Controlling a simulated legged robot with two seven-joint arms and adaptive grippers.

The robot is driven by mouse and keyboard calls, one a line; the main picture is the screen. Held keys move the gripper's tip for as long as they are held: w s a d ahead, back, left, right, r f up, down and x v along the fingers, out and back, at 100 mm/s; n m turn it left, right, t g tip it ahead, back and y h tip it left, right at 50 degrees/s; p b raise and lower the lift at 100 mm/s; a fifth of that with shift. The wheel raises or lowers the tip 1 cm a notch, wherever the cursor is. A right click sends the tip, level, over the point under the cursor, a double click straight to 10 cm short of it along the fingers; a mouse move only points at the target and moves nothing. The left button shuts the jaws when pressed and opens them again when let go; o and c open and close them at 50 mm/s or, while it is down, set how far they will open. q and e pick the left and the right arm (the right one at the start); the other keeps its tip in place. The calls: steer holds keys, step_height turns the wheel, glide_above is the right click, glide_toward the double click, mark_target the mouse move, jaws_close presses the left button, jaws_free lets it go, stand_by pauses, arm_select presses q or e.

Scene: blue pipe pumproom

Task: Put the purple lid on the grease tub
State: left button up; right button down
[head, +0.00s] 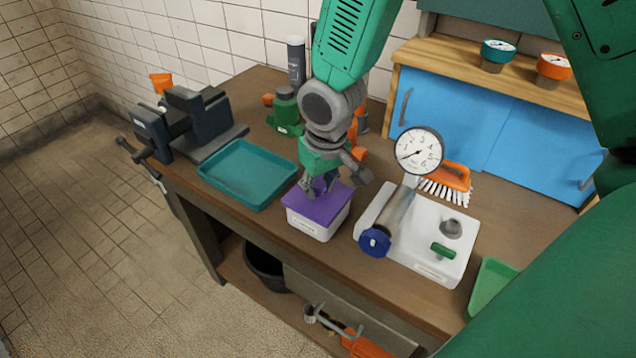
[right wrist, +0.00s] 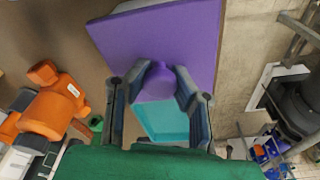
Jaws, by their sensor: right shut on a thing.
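The purple lid (head: 338,203) lies flat over the white grease tub (head: 318,226) near the front edge of the bench. In the head view its edges line up closely with the tub's rim; I cannot tell whether it is pressed fully down. My right gripper (head: 318,190) comes from above and is shut on the lid's knob. The right wrist view shows the purple knob (right wrist: 157,82) between the two fingers (right wrist: 158,88) and the lid's flat plate (right wrist: 165,40) beyond. My left gripper is not in view.
A teal tray (head: 248,173) lies left of the tub, with a dark vise (head: 195,120) beyond. A white plate with a gauge (head: 419,150) and blue-capped pipe (head: 375,242) stands close on the right. A green tray (head: 490,285) is at the right.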

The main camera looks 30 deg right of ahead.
steer(key=shift+f, duration=0.15)
steer(key=c, duration=0.8)
jaws_free()
steer(key=shift+c, duration=0.2)
steer(key=shift+r+p, duration=3.55)
steer(key=shift+p, duration=0.05)
jaws_close()
